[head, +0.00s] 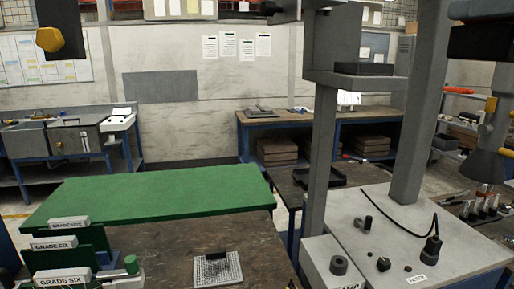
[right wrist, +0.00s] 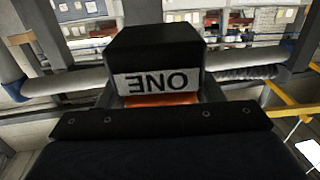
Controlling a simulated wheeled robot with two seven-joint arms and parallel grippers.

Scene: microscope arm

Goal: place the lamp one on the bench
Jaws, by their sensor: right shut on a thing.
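In the right wrist view, lamp one shows as a black block (right wrist: 155,50) with a white label reading ONE, upside down, and an orange strip below it. My right gripper (right wrist: 160,122) is shut on it. In the head view, dark parts that look like my right gripper (head: 483,42) are high at the right edge; the lamp cannot be made out clearly there. A dark-topped bench (head: 170,248) fills the front, well below and left of them. My left gripper is not in view.
Bare wood remains around the plate.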

